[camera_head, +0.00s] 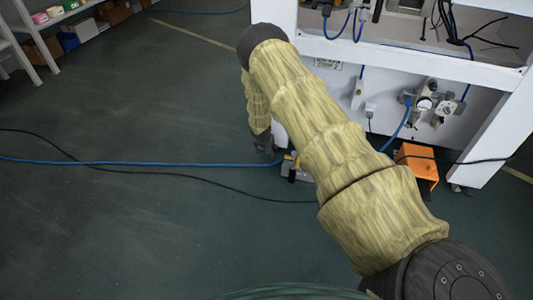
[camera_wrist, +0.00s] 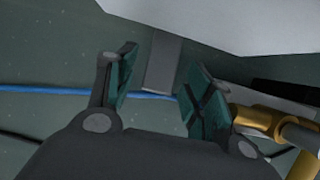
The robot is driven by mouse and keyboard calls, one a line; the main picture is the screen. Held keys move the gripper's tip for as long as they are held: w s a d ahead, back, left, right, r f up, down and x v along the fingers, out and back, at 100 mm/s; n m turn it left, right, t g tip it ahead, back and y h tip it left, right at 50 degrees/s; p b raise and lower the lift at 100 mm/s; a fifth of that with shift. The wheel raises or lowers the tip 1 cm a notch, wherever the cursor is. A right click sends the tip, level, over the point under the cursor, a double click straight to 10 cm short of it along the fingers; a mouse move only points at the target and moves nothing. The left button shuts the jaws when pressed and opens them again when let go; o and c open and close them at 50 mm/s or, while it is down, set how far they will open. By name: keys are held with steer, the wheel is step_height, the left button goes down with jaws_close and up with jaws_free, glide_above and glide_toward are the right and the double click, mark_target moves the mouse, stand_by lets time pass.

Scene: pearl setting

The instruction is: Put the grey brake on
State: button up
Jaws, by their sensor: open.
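In the wrist view a flat grey lever (camera_wrist: 162,62), which looks like the grey brake, sticks out from under a pale white surface. My gripper (camera_wrist: 160,82) is open, with one green-padded finger to the left of the lever and one to the right. The lever's end shows in the gap between the fingers; I cannot tell whether either finger touches it. In the head view my gripper (camera_head: 264,146) hangs low at the foot of the white frame's left leg. The brake cannot be made out there, partly behind my arm.
Brass-coloured fittings (camera_wrist: 258,122) sit close to the right finger. A blue hose (camera_head: 150,163) and a black cable (camera_head: 230,186) cross the floor near the gripper. An orange box (camera_head: 418,164) stands below the white frame (camera_head: 410,52). The floor at left is mostly clear.

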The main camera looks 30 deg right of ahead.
jaws_close()
stand_by(0.3)
